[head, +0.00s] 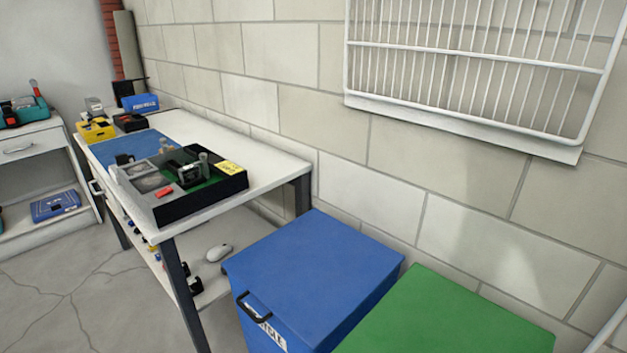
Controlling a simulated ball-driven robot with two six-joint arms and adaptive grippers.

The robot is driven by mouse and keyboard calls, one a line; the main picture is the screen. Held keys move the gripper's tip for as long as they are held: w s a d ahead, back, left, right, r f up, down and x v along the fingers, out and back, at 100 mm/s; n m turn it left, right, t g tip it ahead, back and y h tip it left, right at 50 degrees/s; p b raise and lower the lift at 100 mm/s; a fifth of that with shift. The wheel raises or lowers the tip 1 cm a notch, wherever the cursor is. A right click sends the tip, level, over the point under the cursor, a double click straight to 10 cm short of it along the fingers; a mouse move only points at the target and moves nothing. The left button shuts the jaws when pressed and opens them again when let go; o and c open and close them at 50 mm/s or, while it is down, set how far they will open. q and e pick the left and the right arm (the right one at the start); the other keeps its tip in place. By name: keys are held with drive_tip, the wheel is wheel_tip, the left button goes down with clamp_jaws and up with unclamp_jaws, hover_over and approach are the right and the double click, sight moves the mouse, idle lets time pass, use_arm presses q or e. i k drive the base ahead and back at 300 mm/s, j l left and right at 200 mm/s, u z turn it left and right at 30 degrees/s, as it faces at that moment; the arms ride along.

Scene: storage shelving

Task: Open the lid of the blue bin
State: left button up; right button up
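The blue bin (262,322) stands on the floor by the block wall, right of the workbench. Its flat blue lid (315,268) lies shut on top. Neither of my grippers is in view.
A green-topped bin (450,318) stands close on the right. A white workbench (265,158) with a black tray (185,182) is on the left. A white wire rack (475,65) hangs on the wall above. Cracked floor (60,305) is bare at the lower left.

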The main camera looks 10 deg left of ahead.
sight(312, 273)
drive_tip(key=k+l+u, duration=0.15)
drive_tip(key=u, duration=0.2)
drive_tip(key=k+u, duration=0.5)
drive_tip(key=u, duration=0.2)
